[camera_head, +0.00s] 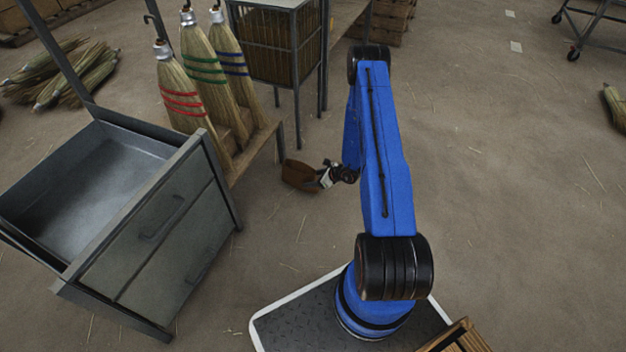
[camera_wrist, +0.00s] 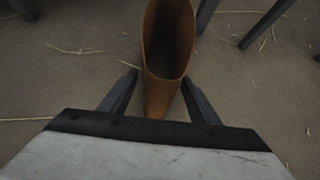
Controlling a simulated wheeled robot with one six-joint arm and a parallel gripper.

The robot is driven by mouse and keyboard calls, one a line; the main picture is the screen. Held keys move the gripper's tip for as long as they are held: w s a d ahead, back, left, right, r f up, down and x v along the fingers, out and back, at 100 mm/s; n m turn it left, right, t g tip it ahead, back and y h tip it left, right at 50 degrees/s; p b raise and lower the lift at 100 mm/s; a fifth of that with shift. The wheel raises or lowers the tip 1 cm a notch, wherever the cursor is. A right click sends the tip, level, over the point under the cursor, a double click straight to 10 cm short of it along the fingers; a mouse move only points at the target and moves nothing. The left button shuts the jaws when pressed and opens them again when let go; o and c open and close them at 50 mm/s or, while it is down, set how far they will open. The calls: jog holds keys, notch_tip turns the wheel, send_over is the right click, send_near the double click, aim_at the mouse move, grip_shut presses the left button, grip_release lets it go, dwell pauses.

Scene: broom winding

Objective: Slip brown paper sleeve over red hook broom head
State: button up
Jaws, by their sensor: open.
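The brown paper sleeve (camera_head: 298,177) is at my gripper (camera_head: 325,177), out over the floor to the right of the brooms. In the wrist view the sleeve (camera_wrist: 161,92) lies between the two spread fingers of my gripper (camera_wrist: 160,77), its dark open mouth in view. The fingers stand apart, and I cannot tell whether they touch it. The red hook broom head (camera_head: 182,95), banded in red, stands upright at the left, nearest in a row of three, below a dark hook (camera_head: 155,25). It is bare and well apart from the sleeve.
A green-banded broom (camera_head: 205,70) and a blue-banded broom (camera_head: 232,65) stand behind the red one by a wooden bench (camera_head: 248,155). A grey metal cabinet with an open top (camera_head: 160,245) stands in front. A wire crate (camera_head: 275,45) stands behind. Floor (camera_head: 500,180) at the right is clear.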

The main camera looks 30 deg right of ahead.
aim_at(315, 174)
jog(key=shift+c, duration=0.7)
jog(key=c, duration=0.4)
jog(key=shift+o, duration=0.2)
jog(key=shift+r, duration=1.55)
